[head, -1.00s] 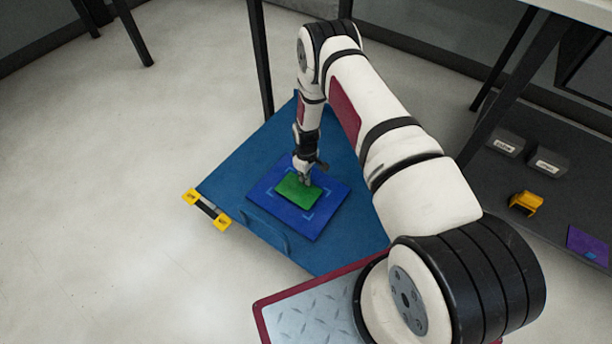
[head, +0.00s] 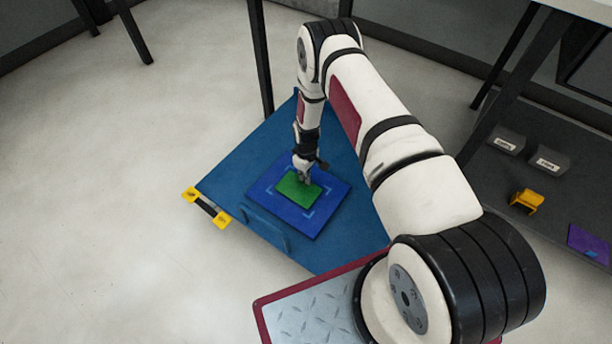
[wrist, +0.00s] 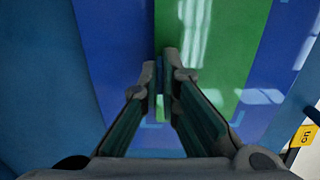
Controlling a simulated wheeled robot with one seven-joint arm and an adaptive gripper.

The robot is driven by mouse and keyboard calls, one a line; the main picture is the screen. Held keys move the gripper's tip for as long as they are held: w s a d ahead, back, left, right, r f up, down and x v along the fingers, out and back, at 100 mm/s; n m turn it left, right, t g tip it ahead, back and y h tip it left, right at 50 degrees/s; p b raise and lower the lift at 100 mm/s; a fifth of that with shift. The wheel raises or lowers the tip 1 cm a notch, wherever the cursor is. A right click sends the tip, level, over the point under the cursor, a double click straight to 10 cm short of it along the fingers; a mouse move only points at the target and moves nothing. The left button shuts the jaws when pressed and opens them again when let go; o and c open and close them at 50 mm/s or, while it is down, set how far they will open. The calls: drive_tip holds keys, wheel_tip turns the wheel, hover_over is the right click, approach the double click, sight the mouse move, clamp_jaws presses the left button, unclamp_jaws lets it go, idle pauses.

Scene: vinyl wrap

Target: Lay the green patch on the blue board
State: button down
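The green patch (head: 299,190) lies flat over the middle of the blue board (head: 311,224), inside its light corner marks. In the head view I cannot tell whether it fully touches the board. The patch (wrist: 225,65) and the board (wrist: 108,50) fill most of the wrist view. My gripper (head: 304,182) is low at the patch's far edge and covers a small part of it. In the wrist view, the fingertips of my gripper (wrist: 164,72) are close together over the patch's left edge. A narrow dark blue strip shows between them; I cannot tell whether it is pinched.
The board rests on a larger blue panel (head: 238,180) with yellow corner pieces (head: 221,219). A dark shelf at right holds two grey blocks (head: 549,161), a yellow holder (head: 525,201) and a purple sheet (head: 588,243). A black table leg (head: 260,60) stands behind the panel.

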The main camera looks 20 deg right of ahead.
drive_tip(key=shift+f+b, duration=0.45)
drive_tip(key=shift+b, duration=0.1)
idle(1.5)
drive_tip(key=c, duration=1.7)
unclamp_jaws()
drive_tip(key=shift+r, duration=0.15)
wheel_tip(320, 180, up, 12)
drive_tip(key=shift+f, duration=0.1)
